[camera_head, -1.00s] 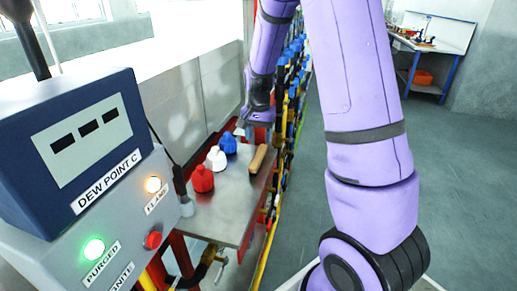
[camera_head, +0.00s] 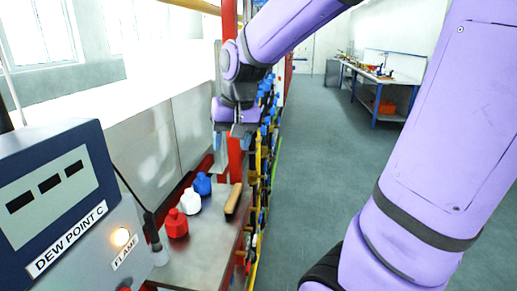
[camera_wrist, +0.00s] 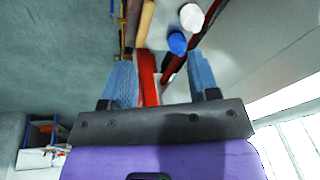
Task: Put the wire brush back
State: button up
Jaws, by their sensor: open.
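The wire brush (camera_head: 233,199) appears as a long tan wooden piece lying on the right side of the grey metal shelf (camera_head: 200,245). Its bristles cannot be made out. It also shows in part at the top of the wrist view (camera_wrist: 145,22). My gripper (camera_head: 232,146) hangs above the far end of the shelf, higher than the brush and apart from it. In the wrist view my gripper (camera_wrist: 160,60) has its two blue fingers spread wide with nothing held between them.
Red (camera_head: 176,223), white (camera_head: 190,201) and blue (camera_head: 203,184) bottles stand left of the brush. A control box (camera_head: 60,210) fills the near left. A red post (camera_head: 235,160) rises behind my gripper. Pipes line the shelf's right side; open floor (camera_head: 310,150) lies beyond.

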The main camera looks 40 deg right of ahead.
jog(key=s+a+r+n+t, duration=0.1)
jog(key=s+a+r+n, duration=0.1)
jog(key=s, duration=0.5)
jog(key=s+a+r+n+t, duration=0.1)
jog(key=s+a+r+n, duration=0.1)
jog(key=s, duration=0.5)
jog(key=shift+s+a+n, duration=0.15)
jog(key=shift+a+n, duration=0.15)
jog(key=shift+n, duration=0.2)
